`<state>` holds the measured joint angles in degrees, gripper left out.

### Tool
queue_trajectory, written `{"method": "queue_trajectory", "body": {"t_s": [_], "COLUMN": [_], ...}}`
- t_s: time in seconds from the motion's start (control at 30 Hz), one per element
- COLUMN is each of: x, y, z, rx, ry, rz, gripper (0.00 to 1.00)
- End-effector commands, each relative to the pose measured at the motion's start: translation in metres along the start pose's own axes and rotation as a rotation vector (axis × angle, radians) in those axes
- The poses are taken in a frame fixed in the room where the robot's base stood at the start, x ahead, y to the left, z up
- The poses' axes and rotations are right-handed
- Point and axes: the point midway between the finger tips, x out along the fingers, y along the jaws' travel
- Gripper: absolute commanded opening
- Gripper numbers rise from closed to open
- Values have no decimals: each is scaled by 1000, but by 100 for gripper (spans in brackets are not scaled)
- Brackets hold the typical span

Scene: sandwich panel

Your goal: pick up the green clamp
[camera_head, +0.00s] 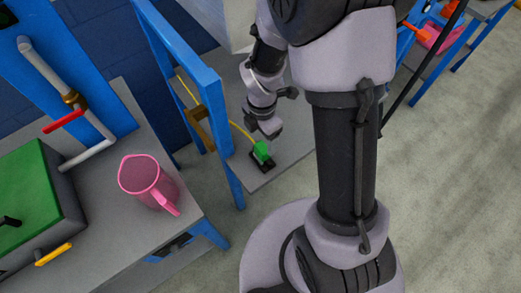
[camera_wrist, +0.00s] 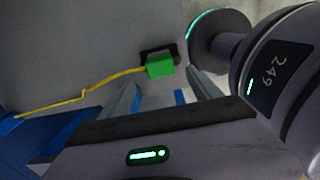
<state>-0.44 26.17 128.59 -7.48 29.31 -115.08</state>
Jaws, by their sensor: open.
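The green clamp (camera_head: 261,151) stands on a small black base near the front edge of a grey table. A yellow cable (camera_head: 243,133) runs from it to the blue frame. In the wrist view the green clamp (camera_wrist: 160,66) shows just beyond my fingertips, roughly in line with the gap, with the cable leading left. My gripper (camera_head: 267,128) is close to the clamp, on its far side in the head view. In the wrist view my gripper (camera_wrist: 163,82) has its fingers apart with nothing between them. Whether a finger touches the clamp cannot be told.
A blue frame post (camera_head: 217,130) with a brown bracket (camera_head: 199,128) rises left of the clamp. A pink jug (camera_head: 147,181) and a green-topped box (camera_head: 35,195) stand on the left bench. The grey table (camera_head: 290,150) is bare right of the clamp.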

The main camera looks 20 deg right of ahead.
Motion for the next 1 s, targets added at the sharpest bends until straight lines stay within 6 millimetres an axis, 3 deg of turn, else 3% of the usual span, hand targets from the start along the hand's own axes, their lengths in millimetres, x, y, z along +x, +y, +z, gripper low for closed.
{"method": "queue_trajectory", "body": {"t_s": [0.03,0.27,0.43,0.67,1.0], "x": [13,35,70,72,72], "y": [0,-1,-3,-2,-2], "z": [0,1,4,4,4], "rx": [0,2,2,1,2], "ry": [0,0,1,0,0], "rz": [-1,1,-1,1,1], "gripper": [73,73,73,73,8]}}
